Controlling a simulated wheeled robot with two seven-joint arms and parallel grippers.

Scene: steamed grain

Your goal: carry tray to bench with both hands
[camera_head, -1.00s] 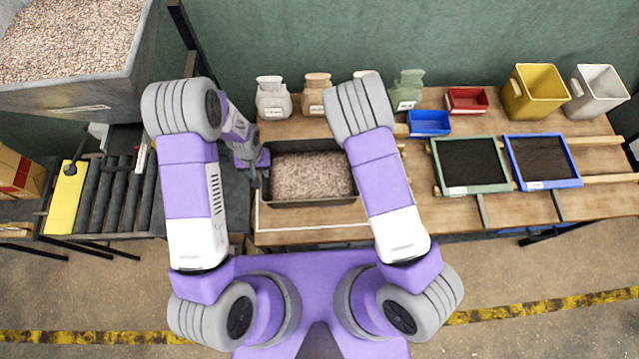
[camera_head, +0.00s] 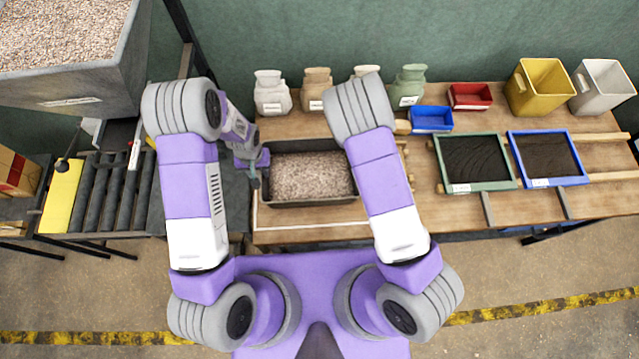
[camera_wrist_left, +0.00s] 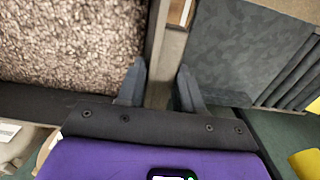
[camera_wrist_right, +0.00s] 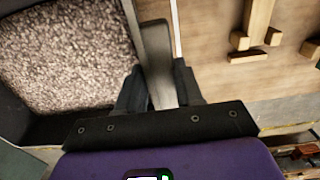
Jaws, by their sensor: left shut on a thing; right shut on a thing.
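The tray (camera_head: 310,203) is a dark grey rectangular box filled with pale brown grain (camera_head: 310,176). In the head view it appears level over the left end of the wooden bench (camera_head: 430,215); I cannot tell whether it touches the top. My left gripper (camera_head: 256,175) is at the tray's left side. In the left wrist view (camera_wrist_left: 160,70) its fingers straddle the tray's side wall, shut on it. My right gripper is hidden behind my forearm in the head view. In the right wrist view (camera_wrist_right: 160,80) its fingers are shut on the opposite side wall.
A roller conveyor (camera_head: 112,190) stands left, under a large grain hopper (camera_head: 70,95). Blue (camera_head: 431,120), red (camera_head: 470,97) and yellow (camera_head: 540,88) bins and two soil trays (camera_head: 474,162) (camera_head: 549,158) are to the right.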

